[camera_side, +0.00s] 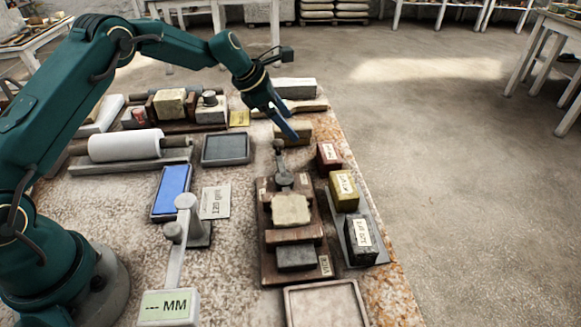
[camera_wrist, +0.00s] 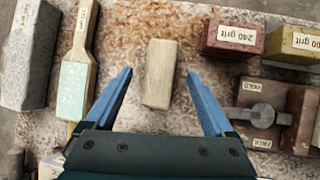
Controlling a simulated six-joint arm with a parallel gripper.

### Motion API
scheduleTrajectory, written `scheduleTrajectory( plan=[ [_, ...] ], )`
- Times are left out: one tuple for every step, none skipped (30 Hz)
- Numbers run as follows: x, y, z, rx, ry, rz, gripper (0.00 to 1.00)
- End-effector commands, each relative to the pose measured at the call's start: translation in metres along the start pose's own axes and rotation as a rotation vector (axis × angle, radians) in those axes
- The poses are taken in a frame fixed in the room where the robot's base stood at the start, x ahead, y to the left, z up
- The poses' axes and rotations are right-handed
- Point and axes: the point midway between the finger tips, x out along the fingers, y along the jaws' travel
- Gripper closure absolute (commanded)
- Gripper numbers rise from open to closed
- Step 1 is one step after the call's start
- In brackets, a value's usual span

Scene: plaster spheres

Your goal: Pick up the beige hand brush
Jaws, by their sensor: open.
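A plain beige block, taken as the hand brush (camera_wrist: 158,74), lies on the speckled table in the wrist view. No bristles can be made out on it. It also shows near the table's far right edge in the side view (camera_side: 301,131), partly hidden by my gripper. My gripper (camera_wrist: 159,75) is open, with one blue finger on each side of the block in the picture and gaps on both sides. In the side view my gripper (camera_side: 288,123) points down over the block. I cannot tell the exact height between them.
A wooden-handled paddle with a pale green pad (camera_wrist: 73,88) and a grey stone block (camera_wrist: 30,55) lie to the left. A red 240 grit block (camera_wrist: 236,38), a yellow block (camera_wrist: 293,44) and a wooden fixture (camera_wrist: 262,108) stand to the right. Bare tabletop surrounds the beige block.

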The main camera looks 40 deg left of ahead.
Motion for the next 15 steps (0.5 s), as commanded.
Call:
scheduleTrajectory(
  plan=[
    [0.0047, -0.0004, -0.0002, 0.000, 0.001, -0.001, 0.12],
    [0.0066, -0.0004, -0.0002, 0.000, 0.001, -0.001, 0.12],
    [0.0087, -0.0004, -0.0002, 0.000, 0.000, -0.001, 0.12],
    [0.0100, -0.0004, -0.0001, 0.000, 0.000, 0.000, 0.12],
    [0.0108, -0.0005, 0.0000, 0.000, 0.000, 0.000, 0.12],
    [0.0116, -0.0005, 0.0001, 0.000, 0.000, 0.000, 0.12],
    [0.0120, -0.0005, 0.0001, 0.000, 0.000, 0.000, 0.12],
    [0.0122, -0.0005, 0.0001, 0.000, 0.000, 0.000, 0.12],
    [0.0122, -0.0004, 0.0001, 0.000, 0.000, 0.001, 0.12],
    [0.0122, -0.0004, 0.0002, 0.000, 0.000, 0.001, 0.12],
    [0.0121, -0.0004, 0.0002, 0.000, 0.000, 0.001, 0.12],
    [0.0121, -0.0004, 0.0002, 0.000, 0.000, 0.001, 0.12],
    [0.0120, -0.0004, 0.0002, 0.000, 0.000, 0.001, 0.12],
    [0.0120, -0.0004, 0.0002, 0.000, 0.000, 0.001, 0.16],
    [0.0120, -0.0004, 0.0002, 0.000, 0.000, 0.001, 0.31]
  ],
)
